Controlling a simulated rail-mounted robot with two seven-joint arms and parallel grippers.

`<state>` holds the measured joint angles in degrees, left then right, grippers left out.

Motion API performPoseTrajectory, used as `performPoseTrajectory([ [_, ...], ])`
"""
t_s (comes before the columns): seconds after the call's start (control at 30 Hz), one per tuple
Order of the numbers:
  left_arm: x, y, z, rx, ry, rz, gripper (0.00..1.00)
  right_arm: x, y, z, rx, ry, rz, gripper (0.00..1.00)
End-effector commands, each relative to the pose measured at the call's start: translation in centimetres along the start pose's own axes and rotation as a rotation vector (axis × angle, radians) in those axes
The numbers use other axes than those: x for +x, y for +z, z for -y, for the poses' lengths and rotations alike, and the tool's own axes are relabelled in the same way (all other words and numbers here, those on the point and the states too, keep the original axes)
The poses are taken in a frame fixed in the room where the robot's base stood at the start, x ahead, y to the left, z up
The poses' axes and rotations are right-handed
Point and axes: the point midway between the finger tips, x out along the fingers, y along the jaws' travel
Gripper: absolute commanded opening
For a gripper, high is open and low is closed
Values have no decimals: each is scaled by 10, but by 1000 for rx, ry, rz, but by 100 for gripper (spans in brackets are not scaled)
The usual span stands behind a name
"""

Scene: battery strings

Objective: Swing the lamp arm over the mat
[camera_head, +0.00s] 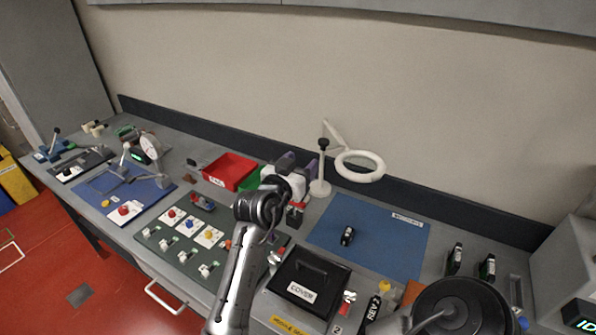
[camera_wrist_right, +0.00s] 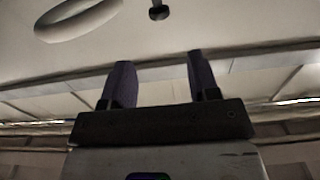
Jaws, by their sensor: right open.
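The lamp has a white ring head (camera_head: 375,177), a white post (camera_head: 319,187) with a dark knob (camera_head: 323,142) on top, and a thin arm. The ring hangs above the back edge of the blue mat (camera_head: 390,245), near the wall. My right gripper (camera_head: 299,164) is just left of the lamp post, its purple fingers apart and empty. In the right wrist view, the gripper (camera_wrist_right: 161,78) is open, with the lamp ring (camera_wrist_right: 80,20) at upper left and the knob (camera_wrist_right: 158,12) ahead, apart from the fingers. My left gripper is not seen.
A small black item (camera_head: 347,236) lies on the mat. A red bin (camera_head: 229,170) stands left of my right gripper. A black cover box (camera_head: 309,283) sits in front of the mat. Black cells (camera_head: 487,267) stand at right. A dark wall strip (camera_head: 440,210) runs behind.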

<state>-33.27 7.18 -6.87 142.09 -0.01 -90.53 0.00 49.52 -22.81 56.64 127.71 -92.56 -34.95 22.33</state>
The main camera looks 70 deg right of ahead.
Motion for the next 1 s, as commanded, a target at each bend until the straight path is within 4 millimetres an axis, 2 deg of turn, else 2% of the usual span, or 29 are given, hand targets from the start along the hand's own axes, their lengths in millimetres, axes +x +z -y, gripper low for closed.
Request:
performPoseTrajectory([
  [0.3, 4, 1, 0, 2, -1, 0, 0, -11, 0, 0, 0, 0, 1, 55],
  [1.0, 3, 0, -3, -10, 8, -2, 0, -11, 0, 0, -8, -1, 1, 55],
])
